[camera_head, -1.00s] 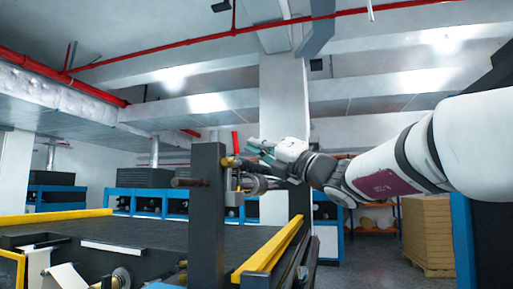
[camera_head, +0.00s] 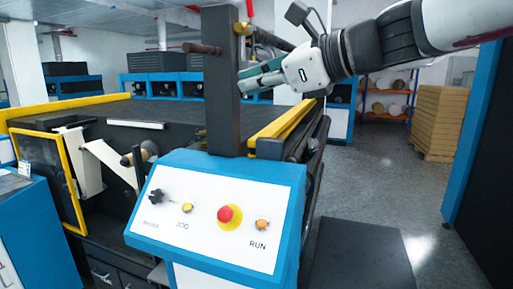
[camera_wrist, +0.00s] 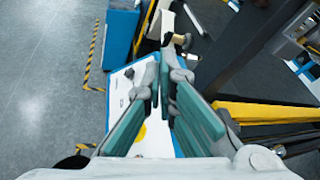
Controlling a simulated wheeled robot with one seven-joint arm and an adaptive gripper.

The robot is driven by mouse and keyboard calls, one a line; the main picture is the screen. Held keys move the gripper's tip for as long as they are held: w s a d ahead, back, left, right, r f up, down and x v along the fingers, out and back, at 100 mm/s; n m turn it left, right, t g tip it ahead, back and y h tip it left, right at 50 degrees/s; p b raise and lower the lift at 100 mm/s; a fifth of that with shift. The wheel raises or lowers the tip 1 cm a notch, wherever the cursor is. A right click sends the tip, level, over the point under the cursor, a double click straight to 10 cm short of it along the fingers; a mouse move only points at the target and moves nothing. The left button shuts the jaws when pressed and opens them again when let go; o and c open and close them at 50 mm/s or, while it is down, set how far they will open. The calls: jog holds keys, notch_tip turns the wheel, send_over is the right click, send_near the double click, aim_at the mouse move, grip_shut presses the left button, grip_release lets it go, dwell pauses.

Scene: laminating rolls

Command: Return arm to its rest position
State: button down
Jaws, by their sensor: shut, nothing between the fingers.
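My gripper (camera_head: 243,82) is white and grey with teal finger pads. It reaches in from the upper right in the head view, in the air above the control panel (camera_head: 185,237). It overlaps the dark upright post (camera_head: 221,125) in that view; the gap between them is hard to judge. In the wrist view my gripper (camera_wrist: 165,72) has its two teal fingers close together at the tips, shut and empty. My arm stretches off to the upper right. The white panel face lies below the fingers.
The panel carries a red button (camera_head: 226,214), an orange RUN button (camera_head: 262,224), a yellow JOG button (camera_head: 187,208) and a black knob (camera_head: 156,196). A yellow rail (camera_head: 283,120) edges the machine. Stacked boxes (camera_head: 439,118) stand at the back right. The floor there (camera_head: 375,185) is clear.

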jog(key=s+d+f+n+g+h, duration=0.1)
jog(key=s+d+f+n+h, duration=0.5)
jog(key=s+d+f+n, duration=0.3)
jog(key=s+d+f+n+g+h, duration=0.2)
jog(key=s+d+f+n+h, duration=0.4)
jog(key=s+d+f+n, duration=0.4)
notch_tip(320, 180, down, 5)
jog(key=shift+s+d+r+n, duration=0.25)
jog(key=shift+s+n, duration=0.65)
jog(key=shift+s, duration=0.3)
